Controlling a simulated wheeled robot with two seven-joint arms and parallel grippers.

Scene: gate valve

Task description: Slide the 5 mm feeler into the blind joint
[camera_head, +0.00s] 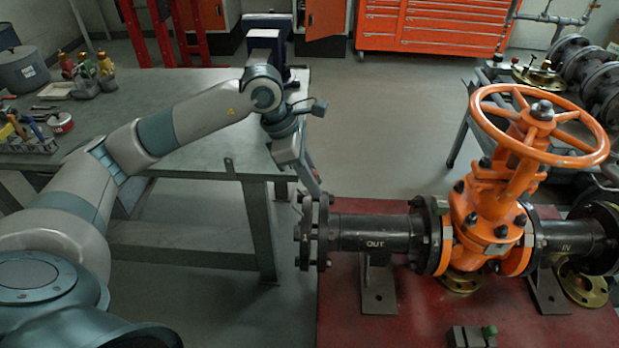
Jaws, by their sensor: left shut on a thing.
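The blind joint (306,238) is the bolted flange pair at the left end of the black pipe marked OUT (375,232). My left gripper (316,188) points down at the top edge of this joint, with its fingertips close above or at the flange rim. I cannot tell whether they touch. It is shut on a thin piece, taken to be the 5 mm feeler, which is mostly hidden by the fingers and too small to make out. Whether any of it sits in the joint gap cannot be seen. My right gripper is not in view.
The orange gate valve (490,215) with its large handwheel (540,125) stands right of the joint on a red table (350,322). A small grey block with a green knob (470,336) is at the front. A grey workbench (215,165) with tools stands behind left.

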